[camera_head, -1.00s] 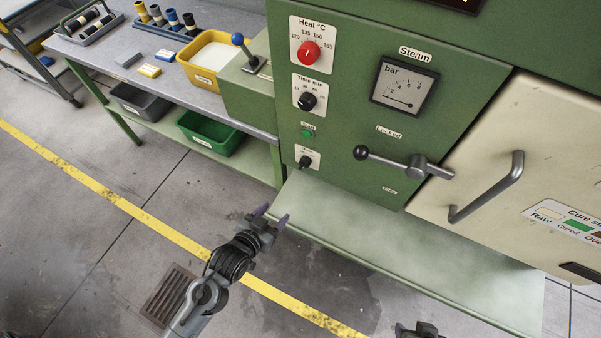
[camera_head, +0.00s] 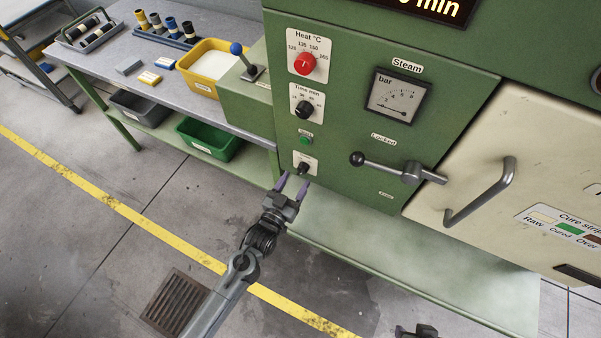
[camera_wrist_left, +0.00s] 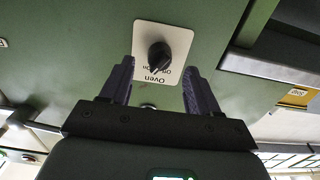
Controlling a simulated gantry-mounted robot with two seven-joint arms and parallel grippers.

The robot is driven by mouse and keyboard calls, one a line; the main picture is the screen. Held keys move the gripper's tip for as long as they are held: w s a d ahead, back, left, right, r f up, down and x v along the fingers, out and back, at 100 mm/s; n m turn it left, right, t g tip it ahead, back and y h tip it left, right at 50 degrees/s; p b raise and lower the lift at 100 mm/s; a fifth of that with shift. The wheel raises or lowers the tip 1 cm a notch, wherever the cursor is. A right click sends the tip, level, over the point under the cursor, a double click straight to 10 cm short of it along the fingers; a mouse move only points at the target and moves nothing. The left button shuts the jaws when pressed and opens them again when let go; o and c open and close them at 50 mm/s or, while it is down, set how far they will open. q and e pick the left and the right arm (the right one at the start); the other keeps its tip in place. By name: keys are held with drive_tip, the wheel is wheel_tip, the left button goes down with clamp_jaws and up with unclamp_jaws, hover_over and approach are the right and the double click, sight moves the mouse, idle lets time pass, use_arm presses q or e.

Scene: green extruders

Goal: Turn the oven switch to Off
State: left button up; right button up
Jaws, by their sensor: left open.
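The oven switch (camera_head: 303,168) is a small black knob on a white label plate low on the green oven's front panel. In the left wrist view the black knob (camera_wrist_left: 159,56) sits on its plate marked "Oven" and shows between the two fingers. My left gripper (camera_head: 292,186) is open, its purple fingers pointing up at the switch from just below. In the left wrist view the left gripper (camera_wrist_left: 158,85) holds nothing, and its fingertips flank the knob; I cannot tell whether they touch it. A dark part of my right gripper (camera_head: 416,331) shows at the bottom edge; its fingers are not clear.
Above the switch are a green button (camera_head: 305,141), the black time knob (camera_head: 304,109) and the red heat knob (camera_head: 304,64). A locking lever (camera_head: 385,166) sticks out to the right. A green ledge (camera_head: 400,235) runs below the panel.

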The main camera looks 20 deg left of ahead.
sight(300, 174)
use_arm(q)
drive_tip(key=shift+w+d+b, duration=0.2)
drive_tip(key=shift+w+b, duration=0.1)
drive_tip(key=shift+w, duration=1.85)
drive_tip(key=shift+c, duration=0.2)
drive_tip(key=c, duration=1)
